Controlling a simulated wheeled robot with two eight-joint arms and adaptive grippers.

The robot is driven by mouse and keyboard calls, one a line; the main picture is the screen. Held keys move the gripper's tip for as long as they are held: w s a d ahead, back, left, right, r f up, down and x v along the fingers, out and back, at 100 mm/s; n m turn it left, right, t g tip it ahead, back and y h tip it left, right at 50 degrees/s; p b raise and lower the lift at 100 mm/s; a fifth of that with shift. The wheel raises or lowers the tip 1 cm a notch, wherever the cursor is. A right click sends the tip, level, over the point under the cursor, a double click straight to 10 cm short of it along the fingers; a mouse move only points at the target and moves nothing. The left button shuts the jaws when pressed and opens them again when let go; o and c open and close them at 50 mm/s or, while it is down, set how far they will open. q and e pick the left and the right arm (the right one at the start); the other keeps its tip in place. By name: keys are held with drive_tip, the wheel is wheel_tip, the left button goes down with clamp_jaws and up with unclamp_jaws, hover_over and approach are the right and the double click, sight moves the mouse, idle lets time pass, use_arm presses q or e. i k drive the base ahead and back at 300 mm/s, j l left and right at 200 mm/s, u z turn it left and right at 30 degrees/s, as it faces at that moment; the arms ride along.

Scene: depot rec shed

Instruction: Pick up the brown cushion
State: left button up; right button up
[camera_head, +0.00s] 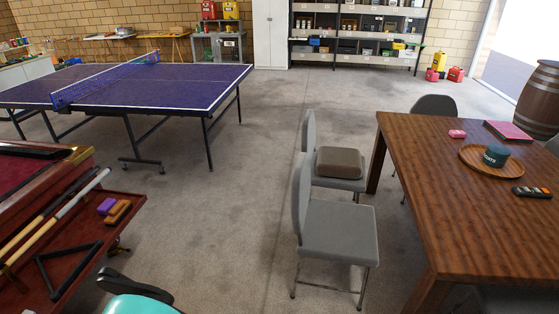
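The brown cushion (340,162) lies flat on the seat of the farther of two grey chairs, left of the wooden table. It looks like a thick, rounded square pad. The backrest of this grey chair (308,131) stands on its left side. Part of the cushion's left edge is close to the backrest. Neither of my grippers shows in the head view.
A nearer grey chair (340,231) stands in front. The wooden table (449,215) at right holds a round tray (470,162). A purple table-tennis table (180,85) and a red-topped game table (30,195) are at left. Open concrete floor (230,190) lies between.

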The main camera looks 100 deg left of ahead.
sight(341, 162)
drive_tip(key=j+u, duration=0.1)
drive_tip(key=u, duration=2.7)
drive_tip(key=i+j+u, duration=0.35)
drive_tip(key=j, duration=0.15)
drive_tip(key=i+j+u, duration=0.7)
drive_tip(key=i+j, duration=0.15)
drive_tip(key=i, duration=0.4)
drive_tip(key=i+j, duration=0.15)
drive_tip(key=i, duration=0.45)
drive_tip(key=i+l+z, duration=0.15)
drive_tip(key=i+z, duration=0.2)
drive_tip(key=i, duration=0.2)
drive_tip(key=i+z, duration=0.3)
drive_tip(key=i, duration=0.2)
drive_tip(key=i+j+z, duration=0.1)
drive_tip(key=i+z, duration=0.25)
drive_tip(key=i, duration=0.2)
drive_tip(key=i+z, duration=0.4)
drive_tip(key=i+j+z, duration=0.1)
drive_tip(key=i+z, duration=0.25)
drive_tip(key=i+j+z, duration=0.15)
drive_tip(key=z, duration=0.25)
drive_tip(key=i+z, duration=0.2)
drive_tip(key=z, duration=0.3)
drive_tip(key=i+j+z, duration=0.15)
drive_tip(key=z, duration=0.35)
drive_tip(key=i+j+z, duration=0.2)
drive_tip(key=z, duration=0.3)
drive_tip(key=i+j+z, duration=0.2)
drive_tip(key=z, duration=0.3)
